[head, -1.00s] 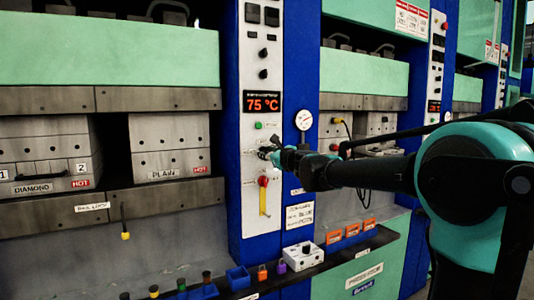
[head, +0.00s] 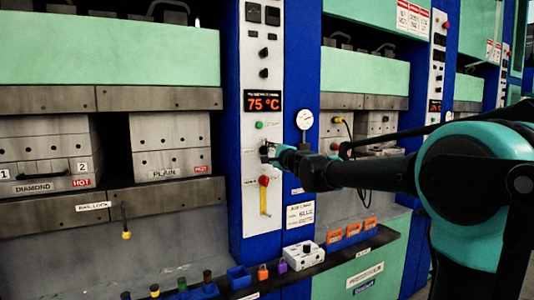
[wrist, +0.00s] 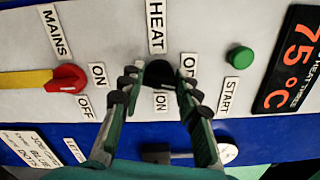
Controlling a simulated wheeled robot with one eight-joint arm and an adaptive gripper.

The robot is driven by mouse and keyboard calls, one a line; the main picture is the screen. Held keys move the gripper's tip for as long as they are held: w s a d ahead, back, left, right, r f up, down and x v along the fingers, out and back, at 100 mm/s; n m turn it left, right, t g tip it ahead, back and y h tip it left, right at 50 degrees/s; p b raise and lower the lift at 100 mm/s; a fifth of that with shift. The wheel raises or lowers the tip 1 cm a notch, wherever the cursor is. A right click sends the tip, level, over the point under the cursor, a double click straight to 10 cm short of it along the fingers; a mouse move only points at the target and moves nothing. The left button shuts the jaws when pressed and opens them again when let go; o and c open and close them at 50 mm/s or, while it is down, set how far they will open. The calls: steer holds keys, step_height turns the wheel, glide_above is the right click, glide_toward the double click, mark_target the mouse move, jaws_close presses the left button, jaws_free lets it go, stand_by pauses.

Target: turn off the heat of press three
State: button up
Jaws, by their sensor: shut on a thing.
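The black heat knob (wrist: 159,71) is under the HEAT label on the white control panel (head: 255,211). My gripper (wrist: 157,82) has its fingers on either side of the knob and is shut on it. In the head view, my gripper (head: 266,152) is against the panel below the green button and hides the knob. An ON label (wrist: 160,101) is below the knob, and a partly covered label is to its right. The knob's pointer direction cannot be told. The red display (wrist: 295,62) reads 75 °C, with HEAT THREE beside it.
The red mains switch (wrist: 66,78) with a yellow lever is left of the knob in the wrist view. The green START button (wrist: 239,57) is to its right. A pressure gauge (head: 304,119) is on the blue column. Small coloured items line the ledge below.

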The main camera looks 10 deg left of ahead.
steer(key=shift+f+n, duration=0.1)
steer(key=shift+n, duration=1.5)
steer(key=o, duration=1.2)
steer(key=shift+c, duration=0.2)
steer(key=shift+s, duration=0.1)
steer(key=v, duration=1.2)
